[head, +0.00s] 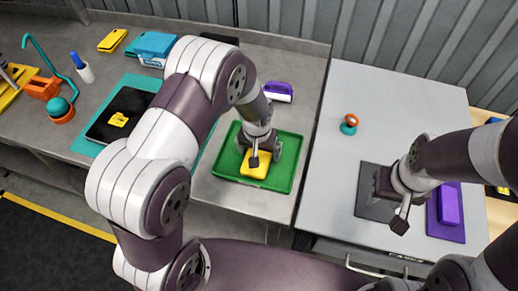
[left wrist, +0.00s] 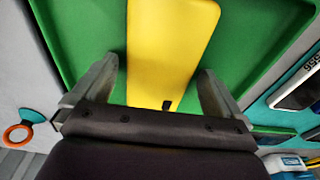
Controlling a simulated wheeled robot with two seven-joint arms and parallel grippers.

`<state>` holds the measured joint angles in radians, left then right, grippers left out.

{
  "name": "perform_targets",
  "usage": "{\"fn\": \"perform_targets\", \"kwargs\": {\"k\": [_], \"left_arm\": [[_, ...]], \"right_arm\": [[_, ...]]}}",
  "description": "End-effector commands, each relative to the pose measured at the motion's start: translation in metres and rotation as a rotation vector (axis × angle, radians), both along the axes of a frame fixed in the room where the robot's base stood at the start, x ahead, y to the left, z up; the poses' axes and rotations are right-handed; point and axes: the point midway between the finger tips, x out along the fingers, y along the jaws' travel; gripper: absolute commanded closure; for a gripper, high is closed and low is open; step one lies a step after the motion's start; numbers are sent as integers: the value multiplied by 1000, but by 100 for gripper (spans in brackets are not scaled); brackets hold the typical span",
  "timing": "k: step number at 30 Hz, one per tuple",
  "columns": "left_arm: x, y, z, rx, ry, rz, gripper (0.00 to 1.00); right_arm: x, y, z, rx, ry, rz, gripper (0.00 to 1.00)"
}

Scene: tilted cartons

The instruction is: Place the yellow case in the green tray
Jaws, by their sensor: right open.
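The yellow case (head: 256,168) lies in the green tray (head: 285,180), partly hidden by my left gripper (head: 258,155). In the left wrist view the yellow case (left wrist: 170,45) lies on the floor of the green tray (left wrist: 85,35). My left gripper (left wrist: 155,85) is open there, its two fingers spread to either side of the near end of the case, with green showing between. My right gripper (head: 390,215) is open over a dark grey mat (head: 374,205) on the right table, away from the tray.
A purple box (head: 449,205) on a purple mat and an orange and teal object (head: 349,124) stand on the right table. A purple and white object (head: 278,91) lies behind the tray. A dark tablet-like panel (head: 105,128), a teal box (head: 152,47) and several tools occupy the left bench.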

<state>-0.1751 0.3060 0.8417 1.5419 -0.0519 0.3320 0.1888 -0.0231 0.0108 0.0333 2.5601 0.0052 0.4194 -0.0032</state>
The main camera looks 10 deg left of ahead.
Motion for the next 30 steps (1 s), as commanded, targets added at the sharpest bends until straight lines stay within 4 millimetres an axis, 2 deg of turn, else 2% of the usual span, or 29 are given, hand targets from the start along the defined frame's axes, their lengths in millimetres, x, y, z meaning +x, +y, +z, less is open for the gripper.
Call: {"fn": "perform_targets", "kwargs": {"k": [4, 7, 15, 18, 22, 26, 30], "left_arm": [[0, 0, 3, 0, -1, 0, 0], [0, 0, 14, -1, -4, 0, 0], [-8, 0, 84, -1, -6, 0, 0], [-11, 0, 104, 0, -4, 0, 0], [-15, 1, 120, 0, -1, 1, 0], [-43, 20, 133, -2, 3, 7, 0], [-97, 44, 140, -2, 2, 12, 0]], "right_arm": [[0, 0, 2, 0, 0, 0, 57], [0, 0, 1, 0, 0, 0, 57], [0, 0, -4, 0, 0, 0, 57], [0, 0, -5, 0, 0, 0, 57], [0, 0, -6, 0, 0, 0, 57], [0, 0, -6, 0, 0, 0, 57], [0, 0, -5, 0, 0, 0, 57]]}}
